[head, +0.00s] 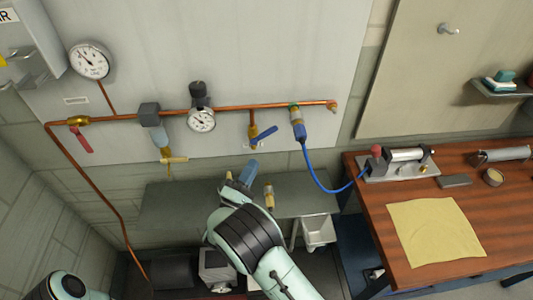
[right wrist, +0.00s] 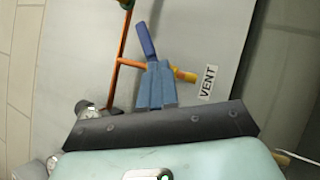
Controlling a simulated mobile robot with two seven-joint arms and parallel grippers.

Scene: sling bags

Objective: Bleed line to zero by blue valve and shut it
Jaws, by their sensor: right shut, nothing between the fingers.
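The blue valve handle (head: 263,138) sits on a short brass branch below the copper line (head: 230,108). It lies slantwise across that branch. In the right wrist view the blue handle (right wrist: 147,42) points up beside the shut fingers, and the yellow outlet (right wrist: 185,75) by the VENT label is partly behind them. My right gripper (head: 247,172) is shut and empty, below the handle in the head view; contact cannot be told. A large gauge (head: 91,60) and a small gauge (head: 201,121) are on the line; their readings are too small to tell. My left gripper is outside the view.
A red-handled valve (head: 82,138) is at left, and a filter (head: 155,125) hangs from the line. A blue hose (head: 315,172) runs to the wooden bench (head: 470,205). A grey shelf (head: 170,205) lies below the pipes.

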